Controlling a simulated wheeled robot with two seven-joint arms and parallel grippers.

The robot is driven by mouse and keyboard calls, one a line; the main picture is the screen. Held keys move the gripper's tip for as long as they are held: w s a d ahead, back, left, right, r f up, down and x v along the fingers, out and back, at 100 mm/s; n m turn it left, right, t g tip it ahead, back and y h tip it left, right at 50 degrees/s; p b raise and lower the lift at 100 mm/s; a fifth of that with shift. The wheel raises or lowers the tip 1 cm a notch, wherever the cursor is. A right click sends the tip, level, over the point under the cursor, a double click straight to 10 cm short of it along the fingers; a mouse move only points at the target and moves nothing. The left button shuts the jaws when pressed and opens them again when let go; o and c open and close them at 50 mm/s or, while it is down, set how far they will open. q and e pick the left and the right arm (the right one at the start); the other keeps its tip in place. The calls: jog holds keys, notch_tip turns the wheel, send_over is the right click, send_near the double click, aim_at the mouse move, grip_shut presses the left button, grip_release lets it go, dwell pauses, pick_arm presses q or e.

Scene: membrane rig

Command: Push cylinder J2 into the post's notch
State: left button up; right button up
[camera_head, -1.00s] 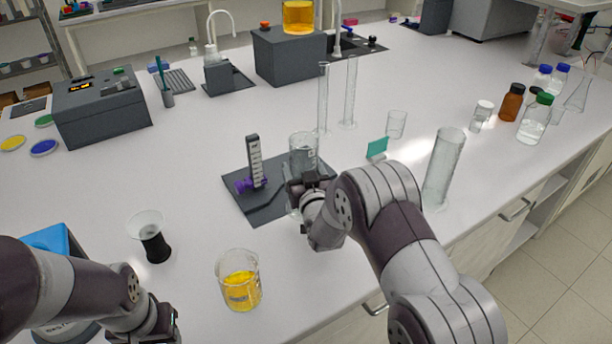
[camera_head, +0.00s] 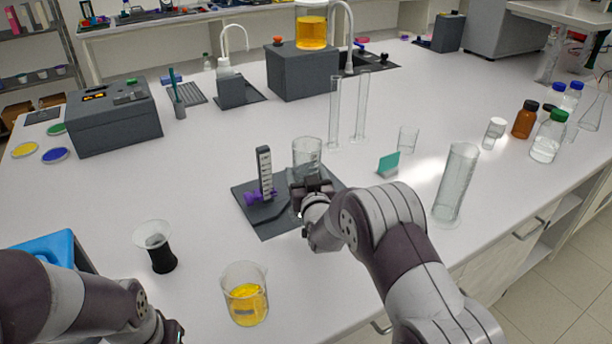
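A clear glass cylinder (camera_head: 307,153), which I take to be J2, stands upright on a dark base plate (camera_head: 277,229). To its left on the plate stands the grey post (camera_head: 265,172) with a light scale and a purple clamp (camera_head: 253,198) low on it. A gap shows between cylinder and post. My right gripper (camera_head: 311,186) is at the near side of the cylinder and hides its lower part. Its fingers are too hidden to tell open from shut. My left gripper (camera_head: 172,332) is at the bottom edge, partly cut off, well away from the plate.
A beaker of yellow liquid (camera_head: 246,303) and a black-based glass cup (camera_head: 156,250) stand in front left of the plate. A teal card (camera_head: 388,164) and a tall glass cylinder (camera_head: 456,185) stand to the right. Two slim cylinders (camera_head: 360,108) stand behind.

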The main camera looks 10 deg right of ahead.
pick_arm(q)
jog(key=shift+f, duration=0.15)
pick_arm(e)
jog(key=shift+w+f, duration=0.1)
pick_arm(q)
jog(key=shift+f+b, duration=0.3)
jog(key=shift+b, duration=0.2)
pick_arm(e)
jog(key=shift+w+a, duration=0.25)
jog(key=shift+w, duration=0.2)
